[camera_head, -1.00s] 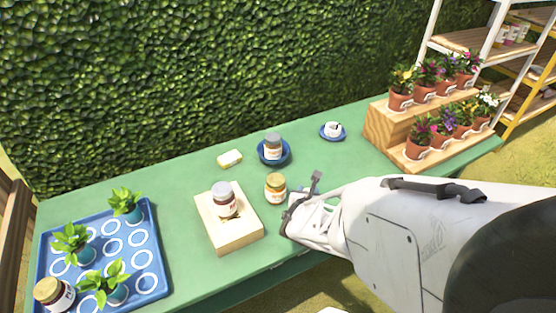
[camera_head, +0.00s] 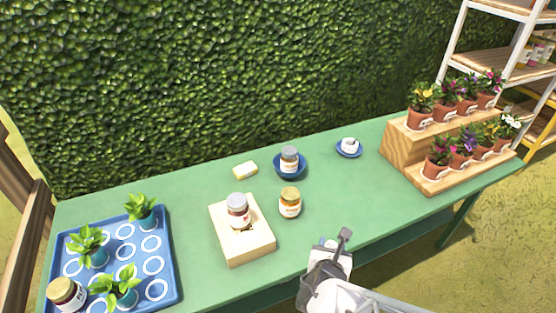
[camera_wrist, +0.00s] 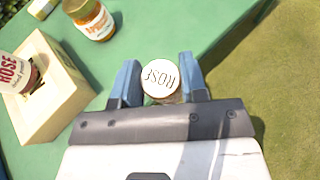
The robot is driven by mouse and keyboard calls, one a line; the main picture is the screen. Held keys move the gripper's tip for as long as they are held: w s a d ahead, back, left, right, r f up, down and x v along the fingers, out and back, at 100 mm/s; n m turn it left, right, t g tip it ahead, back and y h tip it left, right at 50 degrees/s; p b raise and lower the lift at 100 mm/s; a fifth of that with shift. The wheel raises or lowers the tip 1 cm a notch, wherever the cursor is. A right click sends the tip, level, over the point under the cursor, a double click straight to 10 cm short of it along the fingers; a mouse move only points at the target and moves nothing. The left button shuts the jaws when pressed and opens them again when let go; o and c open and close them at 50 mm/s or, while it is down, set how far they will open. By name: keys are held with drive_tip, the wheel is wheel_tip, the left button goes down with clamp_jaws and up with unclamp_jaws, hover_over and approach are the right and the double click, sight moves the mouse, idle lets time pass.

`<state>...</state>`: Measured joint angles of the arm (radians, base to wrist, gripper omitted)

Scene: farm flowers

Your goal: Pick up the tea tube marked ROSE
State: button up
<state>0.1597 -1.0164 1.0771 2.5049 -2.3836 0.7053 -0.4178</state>
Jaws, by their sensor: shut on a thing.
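A tube with a round white lid marked ROSE (camera_wrist: 160,80) stands between the two blue fingers of my gripper (camera_wrist: 159,64) in the wrist view. My gripper is shut on it, and I see it mostly from above. In the head view my gripper (camera_head: 336,246) is over the front edge of the green table, and I cannot make out the tube there. A jar also labelled ROSE (camera_wrist: 10,72) stands on the light wooden box; in the head view this white-lidded jar (camera_head: 238,210) is left of my gripper.
A gold-lidded jar (camera_head: 290,203) stands beside the wooden box (camera_head: 250,245). A potted-plant stand (camera_head: 400,150) is right, a blue tray (camera_head: 150,265) left.

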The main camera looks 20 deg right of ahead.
drive_tip(key=shift+s+a, duration=0.2)
drive_tip(key=shift+s, duration=0.3)
